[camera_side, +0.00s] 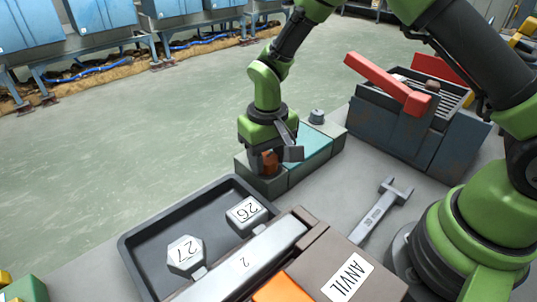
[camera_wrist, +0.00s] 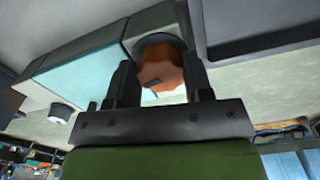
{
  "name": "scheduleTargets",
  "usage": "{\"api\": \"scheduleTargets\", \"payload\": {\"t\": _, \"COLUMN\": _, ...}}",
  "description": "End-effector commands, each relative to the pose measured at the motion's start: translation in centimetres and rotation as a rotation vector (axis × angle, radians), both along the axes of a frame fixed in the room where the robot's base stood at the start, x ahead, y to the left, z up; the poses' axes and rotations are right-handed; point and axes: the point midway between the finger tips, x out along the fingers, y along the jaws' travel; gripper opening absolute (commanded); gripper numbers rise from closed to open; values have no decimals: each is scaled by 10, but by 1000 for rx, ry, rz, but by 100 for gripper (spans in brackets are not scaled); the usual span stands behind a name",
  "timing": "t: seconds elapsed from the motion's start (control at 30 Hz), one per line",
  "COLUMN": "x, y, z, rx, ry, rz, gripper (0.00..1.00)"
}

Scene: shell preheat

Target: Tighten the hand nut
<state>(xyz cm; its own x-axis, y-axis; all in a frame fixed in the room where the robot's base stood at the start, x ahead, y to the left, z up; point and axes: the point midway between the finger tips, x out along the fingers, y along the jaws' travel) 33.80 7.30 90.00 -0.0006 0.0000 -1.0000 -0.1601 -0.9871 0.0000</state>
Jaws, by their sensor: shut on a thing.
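The hand nut (camera_wrist: 160,72) is an orange, lobed knob, seen in the wrist view between the two fingers of my gripper (camera_wrist: 165,85). My gripper is shut on it. In the side view my gripper (camera_side: 272,160) points down at the near end of a grey block fixture with a pale teal top (camera_side: 308,148). Only a small orange part of the hand nut (camera_side: 269,161) shows there, the rest being hidden by the fingers. How tight the nut sits cannot be told.
A dark tray (camera_side: 150,262) holds blocks marked 27 (camera_side: 186,255) and 26 (camera_side: 247,213). A box marked ANVIL (camera_side: 345,272) stands in front. A wrench (camera_side: 380,212) lies on the bench. A dark box with a red handle (camera_side: 390,85) stands back right.

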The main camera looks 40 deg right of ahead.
Motion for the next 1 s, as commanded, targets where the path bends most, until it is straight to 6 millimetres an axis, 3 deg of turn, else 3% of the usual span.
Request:
{"api": "scheduleTargets", "payload": {"t": 0.4, "x": 1, "y": 1, "z": 1, "rx": 0, "ry": -3, "rz": -212, "gripper": 23}}
{"api": "scheduleTargets", "payload": {"t": 1.0, "x": 1, "y": 1, "z": 1, "rx": 1, "ry": -3, "rz": -252, "gripper": 23}}
